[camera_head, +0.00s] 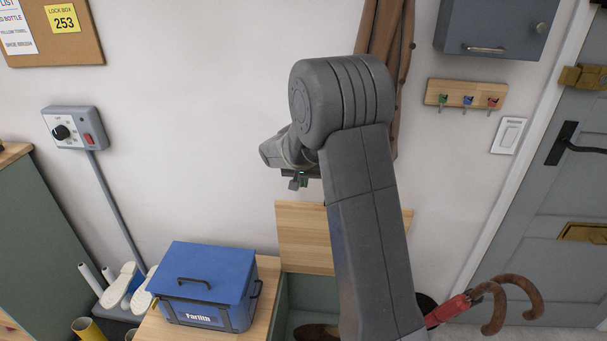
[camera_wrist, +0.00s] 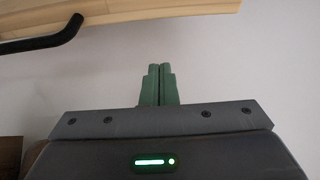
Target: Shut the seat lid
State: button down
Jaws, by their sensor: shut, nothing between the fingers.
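The seat lid (camera_head: 300,236) is a light wooden panel standing raised against the wall, behind the open seat box (camera_head: 283,296). The box has a grey-green inside with something brown in it. My arm hides the lid's right part and much of the opening. My gripper (camera_head: 299,183) is in front of the wall, just above the lid's top edge in the picture; contact cannot be told. In the wrist view its green fingers (camera_wrist: 159,68) are together and empty. A pale wooden edge (camera_wrist: 120,12) with a black bent bar (camera_wrist: 45,38) crosses that view's top left.
A blue lidded box (camera_head: 210,275) stands on the wooden top left of the opening. White shoes (camera_head: 125,287) are farther left. A red umbrella with a brown handle (camera_head: 495,300) is at right, near the grey door (camera_head: 560,195). A brown coat (camera_head: 388,40) hangs behind my arm.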

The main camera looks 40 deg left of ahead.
jog(key=s+f, duration=0.1)
jog(key=s+d+f, duration=0.1)
jog(key=shift+s+d+f, duration=0.2)
jog(key=shift+s+f, duration=0.1)
jog(key=shift+f, duration=0.1)
jog(key=shift+f, duration=0.1)
dwell(0.4)
